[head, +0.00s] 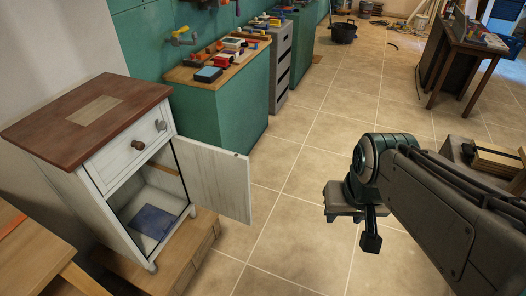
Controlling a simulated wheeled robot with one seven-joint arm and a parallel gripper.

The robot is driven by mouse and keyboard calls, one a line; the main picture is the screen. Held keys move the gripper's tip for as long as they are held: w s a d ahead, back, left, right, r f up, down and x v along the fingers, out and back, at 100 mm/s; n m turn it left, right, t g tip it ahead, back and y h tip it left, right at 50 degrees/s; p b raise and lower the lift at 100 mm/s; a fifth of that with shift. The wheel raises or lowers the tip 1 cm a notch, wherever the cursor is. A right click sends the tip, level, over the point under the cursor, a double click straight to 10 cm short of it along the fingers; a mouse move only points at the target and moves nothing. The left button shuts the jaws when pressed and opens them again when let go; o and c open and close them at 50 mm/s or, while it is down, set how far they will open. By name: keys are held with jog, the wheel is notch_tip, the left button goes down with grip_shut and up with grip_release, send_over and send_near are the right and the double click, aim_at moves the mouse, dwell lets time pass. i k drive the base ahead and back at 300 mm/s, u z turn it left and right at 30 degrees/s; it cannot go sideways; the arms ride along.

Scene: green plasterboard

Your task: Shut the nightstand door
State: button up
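The nightstand (88,122) stands at the left, white with a brown wooden top. Its door (214,178) is open, swung out to the right of the cabinet on its right-hand edge. The open compartment shows a blue flat item (153,220) on its floor. My gripper (371,242) is at the right of the view, over the tiled floor, well apart from the door. Its fingers are seen from above and behind, so their opening is unclear.
A wooden platform (203,236) lies under the nightstand. A wooden table (30,258) is at the lower left. Green cabinets (238,108) with colourful toys stand behind the door. Tiled floor between the door and my arm is clear.

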aim_at(216, 180)
jog(key=z, duration=0.5)
jog(key=i, duration=2.95)
jog(key=u, duration=3.8)
